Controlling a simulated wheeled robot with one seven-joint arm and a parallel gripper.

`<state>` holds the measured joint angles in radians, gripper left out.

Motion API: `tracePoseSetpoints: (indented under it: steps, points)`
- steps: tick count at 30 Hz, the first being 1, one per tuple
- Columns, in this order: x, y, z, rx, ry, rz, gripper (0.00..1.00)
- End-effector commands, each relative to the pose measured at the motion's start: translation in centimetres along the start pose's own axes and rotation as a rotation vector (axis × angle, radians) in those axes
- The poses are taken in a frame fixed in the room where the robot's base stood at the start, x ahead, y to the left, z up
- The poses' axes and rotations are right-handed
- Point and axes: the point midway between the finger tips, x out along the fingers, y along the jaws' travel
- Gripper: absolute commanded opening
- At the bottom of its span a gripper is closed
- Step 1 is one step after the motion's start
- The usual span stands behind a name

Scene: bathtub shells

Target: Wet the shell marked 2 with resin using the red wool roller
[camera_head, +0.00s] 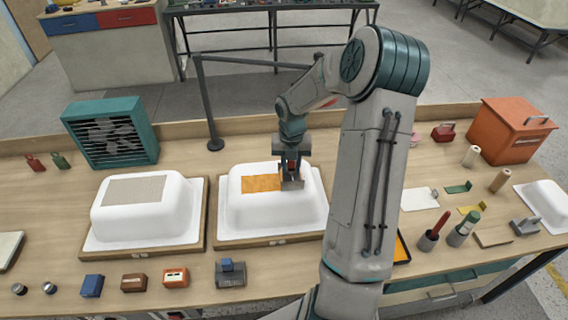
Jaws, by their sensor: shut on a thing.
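Two white upturned tub shells stand on wooden boards on the bench. The left shell (172,214) has a dull grey-beige patch (134,190) on top. The middle shell (270,215) has an amber, wet-looking patch (258,183) on top. The small marks on the board fronts are too small to read. My gripper (291,167) is over the right part of the middle shell's top, shut on a greyish tool with a bit of red (291,184), seemingly the roller. The tool is at the patch's right end; I cannot tell if it touches. My arm hides some bench behind it.
A teal fan box (111,132) stands at the back left and a dark post (206,100) behind the shells. An orange cabinet (511,130) is at the back right. Cups with red (433,238) and green (464,230) tools stand right of my arm. Small blocks line the front edge.

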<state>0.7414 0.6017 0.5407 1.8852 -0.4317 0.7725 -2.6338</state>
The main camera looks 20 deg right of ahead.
Motion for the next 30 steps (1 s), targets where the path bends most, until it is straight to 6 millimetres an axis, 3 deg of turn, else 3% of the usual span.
tracePoseSetpoints:
  steps: [20,30]
  points:
    - [0.1,-4.3,0.6,0.001,0.002,-0.001,0.09]
    - [0.0,-4.1,2.6,0.0,0.0,0.001,0.09]
